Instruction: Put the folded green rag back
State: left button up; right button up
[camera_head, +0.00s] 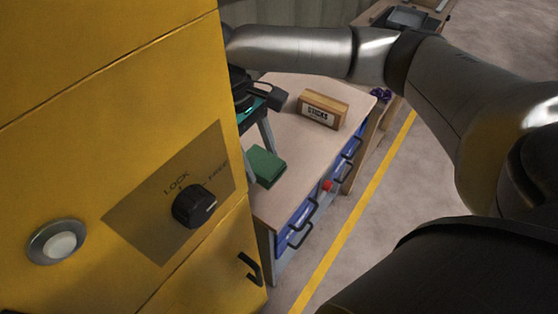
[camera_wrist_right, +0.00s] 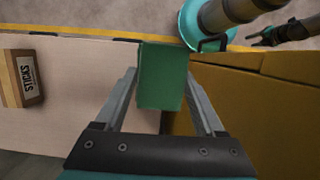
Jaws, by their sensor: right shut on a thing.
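The folded green rag (camera_head: 266,166) is a flat green block at the near left part of the bench top in the head view. My right gripper (camera_head: 257,145) reaches down to it, partly hidden behind the yellow cabinet. In the right wrist view the rag (camera_wrist_right: 163,75) sits between the two grey fingers, which are shut on it. I cannot tell whether the rag touches the bench top or is just above it. My left gripper is not in the head view; a dark gripper (camera_wrist_right: 262,38), likely my left one, shows small at the wrist view's top right.
A yellow cabinet (camera_head: 90,110) with a LOCK/FREE knob (camera_head: 194,206) stands close at the left. A box marked STICKS (camera_head: 322,110) stands on the bench (camera_head: 285,205), farther back. Blue drawers with handles (camera_head: 300,235) line the bench front. Bare bench top lies between rag and box.

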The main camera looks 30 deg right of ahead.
jog(key=w+d+r+n+t+h+p, duration=0.2)
jog(key=w+d+n+t, duration=0.2)
jog(key=w+d+n, duration=1.05)
jog(key=s+a+f+n+b, duration=0.1)
jog(key=f, duration=0.4)
jog(key=s+a+f+n+b, duration=0.1)
jog(key=s+f, duration=0.1)
jog(key=f, duration=0.3)
jog(key=s+a+f+n+b, duration=0.1)
jog(key=f+b, duration=0.1)
jog(key=f, duration=0.3)
jog(key=shift+s+a+f+n, duration=0.25)
jog(key=shift+s+a+f, duration=0.1)
jog(key=shift+s+a, duration=0.05)
jog(key=shift+t, duration=0.3)
notch_tip(320, 180, down, 4)
jog(key=shift+f+b, duration=0.15)
jog(key=shift+b, duration=0.6)
pick_arm(q)
jog(key=f, duration=0.3)
jog(key=shift+w+d+f, duration=0.1)
jog(key=shift+d+f, duration=0.05)
jog(key=shift+d, duration=0.15)
pick_arm(e)
jog(key=o, duration=1.3)
